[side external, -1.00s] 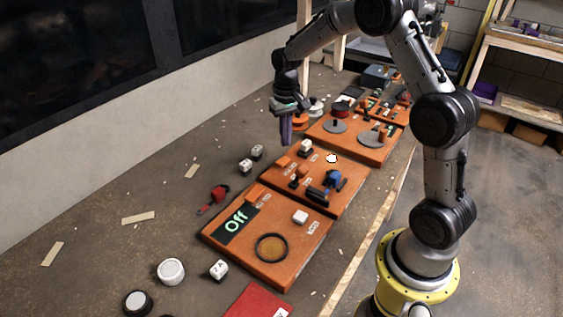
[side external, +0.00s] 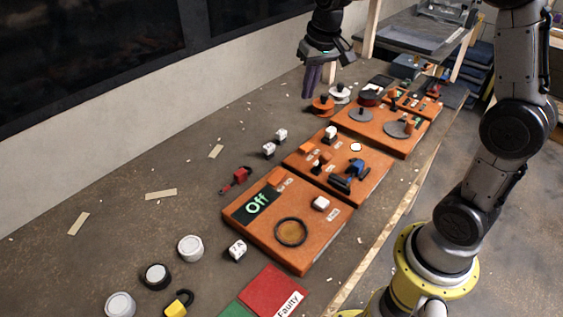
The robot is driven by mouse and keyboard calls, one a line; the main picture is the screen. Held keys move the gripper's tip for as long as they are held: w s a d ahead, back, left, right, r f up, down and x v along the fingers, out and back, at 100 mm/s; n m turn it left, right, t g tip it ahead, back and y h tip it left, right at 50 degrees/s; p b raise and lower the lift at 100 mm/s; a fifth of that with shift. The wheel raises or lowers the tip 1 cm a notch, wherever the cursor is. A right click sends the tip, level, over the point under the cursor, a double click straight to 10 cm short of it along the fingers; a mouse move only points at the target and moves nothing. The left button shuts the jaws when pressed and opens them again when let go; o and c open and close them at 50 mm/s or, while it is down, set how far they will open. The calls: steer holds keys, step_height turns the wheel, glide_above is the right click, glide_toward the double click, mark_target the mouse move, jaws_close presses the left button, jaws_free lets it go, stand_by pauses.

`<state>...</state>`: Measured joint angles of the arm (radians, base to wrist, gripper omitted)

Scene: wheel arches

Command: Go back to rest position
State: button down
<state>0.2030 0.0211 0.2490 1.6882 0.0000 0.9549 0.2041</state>
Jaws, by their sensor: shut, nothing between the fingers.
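My gripper (side external: 310,92) hangs above the far left part of the workbench (side external: 130,240), fingers pointing down. Its purple fingers are together with nothing between them. It is left of the orange and black spool-like pieces and appears clear of the boards. The arm arches from its yellow base at the lower right up out of the picture.
Orange boards run along the bench: a near one (side external: 262,240) with an "Off" display, a middle one (side external: 300,173) with a blue part (side external: 354,168), and a far one (side external: 372,140). White cubes (side external: 237,249), round pieces (side external: 190,248), a yellow padlock (side external: 178,304) and a red "Faulty" mat (side external: 268,288) lie nearby.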

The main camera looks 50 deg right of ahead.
steer(key=s+a+r+n+t, duration=0.1)
steer(key=s+a+r, duration=0.25)
steer(key=s, duration=0.25)
steer(key=s+a+r+n+t, duration=0.1)
steer(key=s+a+r+t, duration=0.2)
steer(key=s, duration=0.4)
steer(key=s+a+f+n+g, duration=0.1)
steer(key=s+f, duration=0.4)
steer(key=s, duration=0.6)
steer(key=shift+a+f+n+y, duration=0.15)
steer(key=shift+a+n+y, duration=0.2)
steer(key=shift+n, duration=0.35)
